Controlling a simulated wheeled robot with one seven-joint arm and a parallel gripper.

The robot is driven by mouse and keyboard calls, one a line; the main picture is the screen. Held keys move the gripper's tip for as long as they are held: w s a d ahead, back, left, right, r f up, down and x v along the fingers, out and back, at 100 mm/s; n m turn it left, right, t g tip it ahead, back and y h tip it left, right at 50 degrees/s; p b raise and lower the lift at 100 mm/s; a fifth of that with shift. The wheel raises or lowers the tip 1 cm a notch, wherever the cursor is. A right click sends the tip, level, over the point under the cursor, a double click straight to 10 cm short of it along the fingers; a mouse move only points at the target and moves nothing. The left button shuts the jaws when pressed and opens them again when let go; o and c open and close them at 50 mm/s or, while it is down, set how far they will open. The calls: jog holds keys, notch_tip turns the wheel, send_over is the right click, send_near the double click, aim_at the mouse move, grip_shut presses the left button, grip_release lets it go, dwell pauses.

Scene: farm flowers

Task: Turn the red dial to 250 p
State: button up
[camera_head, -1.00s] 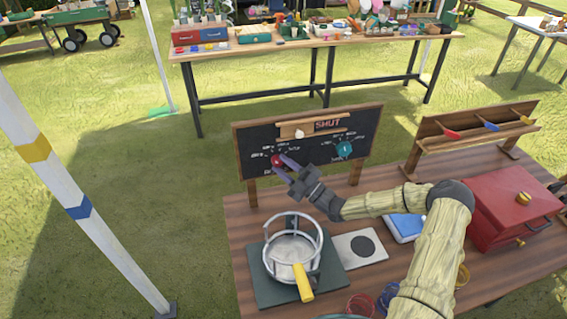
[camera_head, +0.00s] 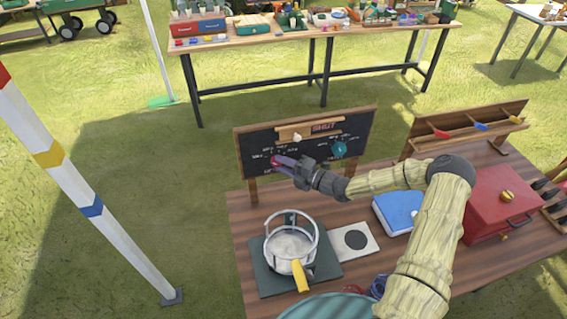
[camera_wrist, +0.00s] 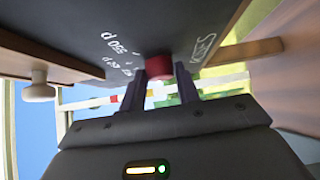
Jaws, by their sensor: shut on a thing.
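The red dial (camera_wrist: 160,66) sits on the black chalkboard (camera_wrist: 90,30) in the wrist view, between the two fingers of my gripper (camera_wrist: 160,88). The fingers are shut on the dial. White chalk marks ring it, "550 p" among them; where the dial points cannot be made out. In the head view the red dial (camera_head: 275,160) is at the board's lower left, partly covered by my gripper (camera_head: 281,162). A teal dial (camera_head: 339,149) is on the right of the board.
A wooden slider with a pale knob (camera_head: 297,137) and a "SHUT" sign is along the board's top. On the table stand a round pan with a yellow handle (camera_head: 300,276), a blue box (camera_head: 398,212), a red box (camera_head: 490,205) and a wooden rack (camera_head: 465,125).

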jog(key=o, duration=1)
jog(key=shift+c, duration=0.2)
jog(key=b+v, duration=0.4)
jog(key=v, duration=1.3)
jog(key=shift+d, duration=0.2)
